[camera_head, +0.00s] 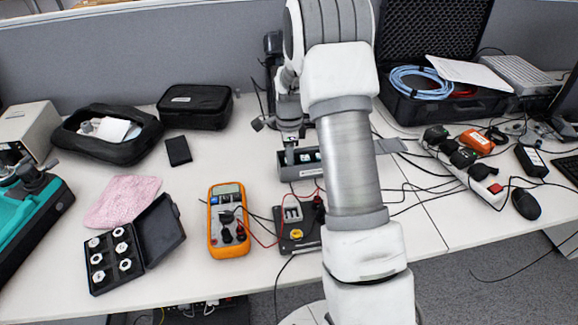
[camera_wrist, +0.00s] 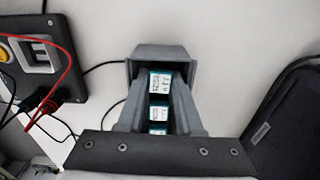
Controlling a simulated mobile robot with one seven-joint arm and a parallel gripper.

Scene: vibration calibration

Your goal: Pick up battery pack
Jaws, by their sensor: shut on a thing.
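The battery pack (camera_wrist: 159,113) shows in the wrist view as a row of teal cells with white labels, between the two grey fingers of my gripper (camera_wrist: 157,100). The fingers are shut on it. Its far end lies by the raised wall of a grey open holder (camera_wrist: 160,53). I cannot tell whether the pack is clear of the holder floor. In the head view the holder (camera_head: 287,173) stands on the table behind the switch box, and a bit of the pack (camera_head: 308,157) shows. My arm hides part of the holder.
A switch box (camera_head: 297,241) with red and black leads joins an orange multimeter (camera_head: 228,243). A black case of white nuts (camera_head: 114,262), a pink cloth (camera_head: 123,199) and a dark pouch (camera_head: 194,107) lie left. A power strip (camera_head: 480,184) and loose cables lie right.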

